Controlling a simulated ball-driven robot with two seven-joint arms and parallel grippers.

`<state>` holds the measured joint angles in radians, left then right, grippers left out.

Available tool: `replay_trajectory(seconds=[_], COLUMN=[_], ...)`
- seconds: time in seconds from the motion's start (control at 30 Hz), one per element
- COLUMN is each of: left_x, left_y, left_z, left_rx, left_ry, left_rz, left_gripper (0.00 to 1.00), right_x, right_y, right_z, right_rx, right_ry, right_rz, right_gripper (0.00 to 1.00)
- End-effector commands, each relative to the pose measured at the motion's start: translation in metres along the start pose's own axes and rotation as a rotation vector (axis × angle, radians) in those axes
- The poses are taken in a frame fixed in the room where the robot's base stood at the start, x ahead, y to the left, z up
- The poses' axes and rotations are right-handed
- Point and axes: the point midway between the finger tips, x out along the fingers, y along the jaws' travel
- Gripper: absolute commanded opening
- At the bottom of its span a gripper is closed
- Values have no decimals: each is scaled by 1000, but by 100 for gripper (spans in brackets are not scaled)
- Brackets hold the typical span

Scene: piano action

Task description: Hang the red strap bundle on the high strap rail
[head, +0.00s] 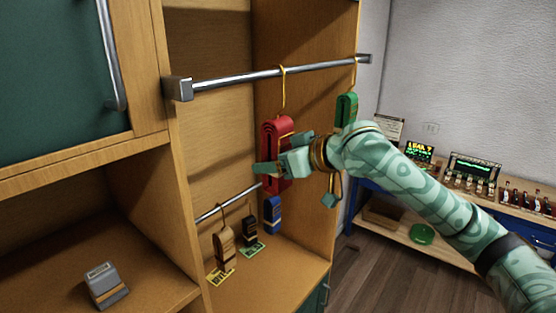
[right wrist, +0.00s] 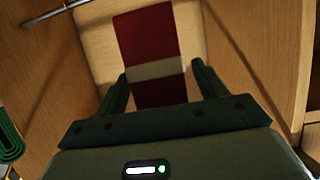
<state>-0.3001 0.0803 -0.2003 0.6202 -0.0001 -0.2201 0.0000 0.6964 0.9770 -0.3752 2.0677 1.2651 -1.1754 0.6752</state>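The red strap bundle (head: 275,130) hangs in the open wardrobe from a yellow hook (head: 283,86). The hook's top appears looped over the high strap rail (head: 235,77), a metal bar across the upper compartment. My right gripper (head: 281,158) is at the bundle's lower half and hides part of it. In the right wrist view its two dark fingers stand apart, one on each side of the red bundle (right wrist: 147,37) with its beige band. Narrow gaps show between fingers and bundle, so the gripper looks open. My left gripper is in neither view.
A green bundle (head: 346,110) hangs farther right on the high rail, close to my right arm. A low rail (head: 212,214) has brown (head: 224,250), black (head: 249,232) and blue (head: 272,214) bundles by it. A grey block (head: 105,285) stands on the left shelf.

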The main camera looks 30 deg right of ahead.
Motion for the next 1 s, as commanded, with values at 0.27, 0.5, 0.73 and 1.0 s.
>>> replay_trajectory(seconds=[0.27, 0.5, 0.73, 1.0], left_x=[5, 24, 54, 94], left_y=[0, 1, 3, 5], left_z=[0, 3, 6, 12], left_rx=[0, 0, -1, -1], left_ry=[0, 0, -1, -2], left_rz=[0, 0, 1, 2], left_gripper=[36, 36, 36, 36], right_x=[-14, -68, -112, -146], right_y=[1, 2, 1, 1], right_z=[2, 5, 8, 4], right_rx=[-2, -5, -6, -3], right_ry=[0, -3, -4, 3], right_rz=[3, 7, 7, 4], right_gripper=[71, 71, 71, 71])
